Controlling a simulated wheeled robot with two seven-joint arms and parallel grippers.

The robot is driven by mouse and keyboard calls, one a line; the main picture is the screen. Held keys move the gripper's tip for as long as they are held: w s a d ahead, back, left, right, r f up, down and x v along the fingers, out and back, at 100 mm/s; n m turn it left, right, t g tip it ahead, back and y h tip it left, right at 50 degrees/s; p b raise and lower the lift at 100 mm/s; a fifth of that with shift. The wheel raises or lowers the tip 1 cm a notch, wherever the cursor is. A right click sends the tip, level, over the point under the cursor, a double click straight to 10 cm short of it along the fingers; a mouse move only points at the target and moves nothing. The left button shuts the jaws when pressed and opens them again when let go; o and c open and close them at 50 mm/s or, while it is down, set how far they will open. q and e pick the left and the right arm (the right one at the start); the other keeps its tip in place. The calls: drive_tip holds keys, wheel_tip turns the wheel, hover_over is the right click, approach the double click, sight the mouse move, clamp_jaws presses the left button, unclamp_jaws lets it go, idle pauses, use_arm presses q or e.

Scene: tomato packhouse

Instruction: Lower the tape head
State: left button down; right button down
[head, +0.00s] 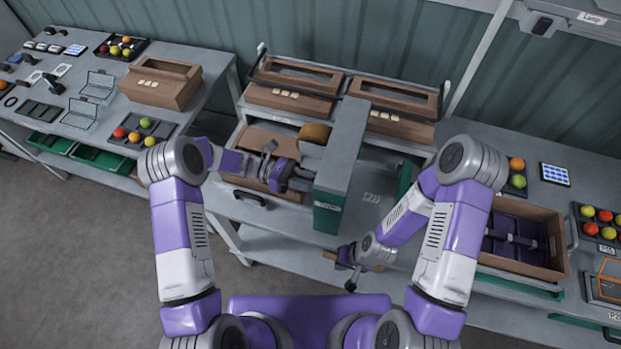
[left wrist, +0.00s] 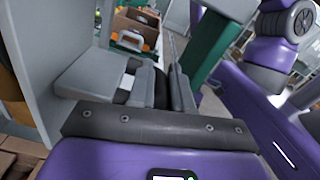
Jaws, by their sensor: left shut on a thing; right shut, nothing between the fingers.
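The tape head (head: 345,140) is a grey arch with a green front plate (head: 328,215), standing upright over the central bench. A tan tape roll (head: 315,133) shows at its left side. My left gripper (head: 300,180) is at the left side of the tape head, shut on a part of it that its fingers mostly hide. In the left wrist view its dark fingers (left wrist: 165,88) are close together beside a grey block (left wrist: 95,76) that joins a grey upright panel. My right gripper (head: 348,278) is shut and empty, low in front of the bench.
An open cardboard carton (head: 255,143) lies on the bench under my left gripper. Open cartons (head: 290,103) stand behind. A carton with dark purple contents (head: 548,262) is at right, near tomato trays (head: 590,232). A side table (head: 190,110) with trays stands left. Floor at lower left is clear.

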use_arm(q)
drive_tip(key=shift+f, duration=0.6)
drive_tip(key=shift+s, duration=0.1)
drive_tip(key=c, duration=1.1)
unclamp_jaws()
drive_tip(key=shift+o, duration=0.2)
drive_tip(key=b+v, duration=0.1)
drive_tip(key=v, duration=0.6)
drive_tip(key=shift+a, duration=0.3)
drive_tip(key=shift+r, duration=0.15)
